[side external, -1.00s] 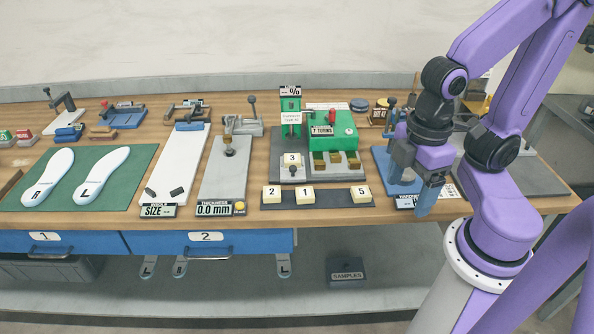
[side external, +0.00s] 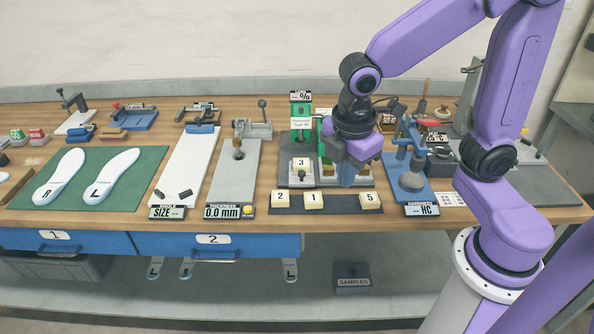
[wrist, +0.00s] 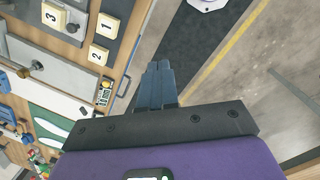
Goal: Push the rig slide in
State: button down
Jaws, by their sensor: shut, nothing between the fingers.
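The green rig (side external: 301,112) stands on a grey base in the middle of the bench. A pale block marked 3 (side external: 301,163) sits at the front left of its base, with a dark knob (side external: 301,175) just below it. The 3 block also shows at the upper left of the wrist view (wrist: 55,15). I cannot clearly tell which part is the slide. My gripper (side external: 348,181) is shut and empty, fingers pointing down, at the rig's front right. It hides much of the rig's right half. In the wrist view the closed blue fingertips (wrist: 159,72) are over the floor beyond the bench edge.
A dark strip (side external: 327,208) with blocks 2, 1 and 5 lies in front of the rig. The blue hardness tester (side external: 405,190) stands close on the right. The thickness gauge plate (side external: 232,175) is on the left. The bench's front edge is close.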

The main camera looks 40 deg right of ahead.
aim_at(298, 159)
jog(key=w+f+n+h, duration=0.25)
jog(key=w+n, duration=0.25)
jog(key=w, duration=1.1)
jog(key=x, duration=0.6)
jog(key=a+x, duration=0.1)
jog(key=x, duration=0.3)
jog(key=shift+w+a+f, duration=0.1)
jog(key=shift+w+f, duration=0.05)
jog(key=d, duration=0.2)
jog(key=w, duration=0.1)
jog(key=shift+d+f, duration=0.4)
jog(key=shift+w+d+f, duration=0.1)
jog(key=shift+w+d, duration=0.1)
jog(key=shift+d, duration=0.25)
jog(key=w+d, duration=0.6)
jog(key=shift+w+d, duration=0.15)
jog(key=shift+d, duration=0.1)
jog(key=shift+a, duration=0.1)
